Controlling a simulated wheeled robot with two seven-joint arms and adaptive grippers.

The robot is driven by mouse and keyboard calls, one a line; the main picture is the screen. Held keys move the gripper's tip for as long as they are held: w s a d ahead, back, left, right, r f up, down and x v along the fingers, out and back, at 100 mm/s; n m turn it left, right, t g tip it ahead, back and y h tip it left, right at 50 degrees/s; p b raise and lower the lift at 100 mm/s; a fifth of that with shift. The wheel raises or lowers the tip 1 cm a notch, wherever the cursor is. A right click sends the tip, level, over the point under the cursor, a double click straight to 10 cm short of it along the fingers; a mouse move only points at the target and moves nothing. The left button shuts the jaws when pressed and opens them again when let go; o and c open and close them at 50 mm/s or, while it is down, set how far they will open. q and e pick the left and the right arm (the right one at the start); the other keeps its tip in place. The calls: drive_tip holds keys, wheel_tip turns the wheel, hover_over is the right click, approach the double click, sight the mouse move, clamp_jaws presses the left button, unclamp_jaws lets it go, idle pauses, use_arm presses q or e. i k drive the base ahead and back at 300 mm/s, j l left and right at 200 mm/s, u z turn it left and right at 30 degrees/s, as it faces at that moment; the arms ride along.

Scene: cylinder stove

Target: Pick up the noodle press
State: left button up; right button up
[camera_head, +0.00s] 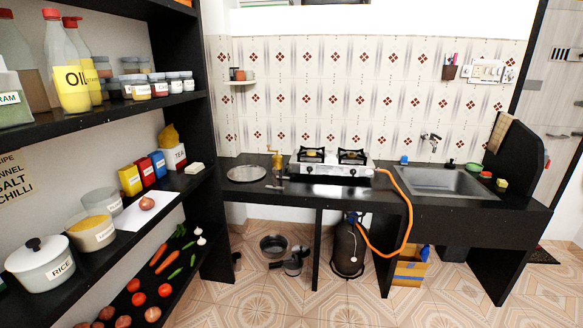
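Neither of my grippers is in view, and nothing is touching the press.
A black shelf unit (95,120) with bottles, jars and food fills the left side. An orange hose (409,222) runs from the stove to a dark cylinder (348,250) under the counter. A sink (445,181) is at the right. Pots (273,245) sit on the floor; the foreground floor is clear.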

sight(277, 160)
drive_tip(key=i+z, duration=0.1)
drive_tip(key=i, duration=0.55)
drive_tip(key=i+j+z, duration=0.1)
drive_tip(key=i, duration=0.5)
